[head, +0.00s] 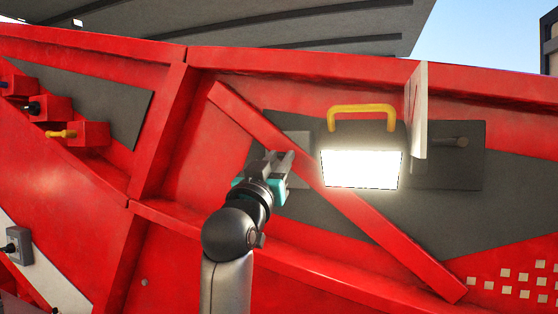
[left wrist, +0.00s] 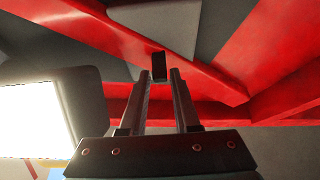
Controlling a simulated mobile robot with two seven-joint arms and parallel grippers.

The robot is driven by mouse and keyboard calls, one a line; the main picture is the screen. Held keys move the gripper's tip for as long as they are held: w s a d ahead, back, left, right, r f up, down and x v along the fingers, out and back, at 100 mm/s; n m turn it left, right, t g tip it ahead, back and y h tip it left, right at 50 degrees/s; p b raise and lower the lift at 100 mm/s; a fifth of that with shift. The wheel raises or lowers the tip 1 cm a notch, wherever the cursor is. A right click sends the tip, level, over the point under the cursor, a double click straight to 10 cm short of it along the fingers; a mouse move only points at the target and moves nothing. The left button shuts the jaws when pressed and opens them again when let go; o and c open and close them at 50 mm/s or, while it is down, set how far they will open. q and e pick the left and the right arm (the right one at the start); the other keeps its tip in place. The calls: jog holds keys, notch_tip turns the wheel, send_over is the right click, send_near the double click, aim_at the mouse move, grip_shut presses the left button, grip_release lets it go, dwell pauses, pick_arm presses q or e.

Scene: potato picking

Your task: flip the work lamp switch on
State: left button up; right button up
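The work lamp (head: 361,168) glows bright white under a yellow handle (head: 361,112) on the red wall. Its bright face also shows at the left of the left wrist view (left wrist: 34,118). My left gripper (head: 285,162) is just left of the lamp, in front of a light grey plate (head: 299,141). In the left wrist view its two fingers (left wrist: 160,78) stand apart with a gap between them. A small black piece, seemingly the switch (left wrist: 159,65), shows between and just beyond the fingertips. I cannot tell if they touch it. My right gripper is out of view.
A diagonal red beam (head: 340,196) runs below the lamp. A white panel (head: 417,110) juts out right of the lamp, near a dark box (head: 460,170). Red boxes with knobs (head: 88,134) are at the far left, above a grey switch box (head: 19,246).

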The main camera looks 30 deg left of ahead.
pick_arm(q)
grip_shut()
jog(key=shift+r+g+p, duration=0.35)
jog(key=shift+g+p, duration=0.05)
jog(key=shift+g, duration=0.1)
jog(key=shift+w+r+g, duration=0.1)
jog(key=shift+g, duration=0.5)
jog(key=shift+o, duration=2)
grip_release()
